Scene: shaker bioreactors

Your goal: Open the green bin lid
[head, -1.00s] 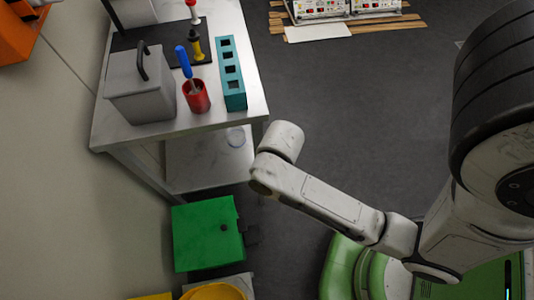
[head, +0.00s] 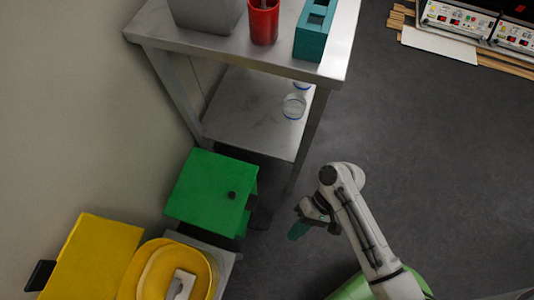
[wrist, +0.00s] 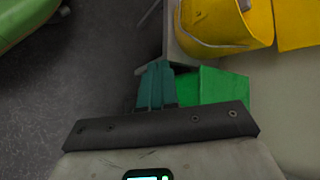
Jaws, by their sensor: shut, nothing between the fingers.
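The green bin (head: 205,185) stands on the floor between the wall and the steel table, with its flat green lid lying shut on top. A small black knob (head: 231,195) sits on the lid near its right edge, and a black part (head: 261,218) sticks out low on the bin's right side. My gripper (head: 299,230) is to the right of the bin, apart from it, with its teal fingers shut and empty. In the wrist view the fingers (wrist: 156,85) overlap the green bin (wrist: 225,87), whose lower part is hidden behind the gripper body.
A yellow bucket (head: 150,270) on a grey stand and a yellow bin (head: 90,250) are left of and nearer than the green bin. The steel table (head: 230,52) with a lower shelf stands behind it. The dark floor (head: 430,150) to the right is clear.

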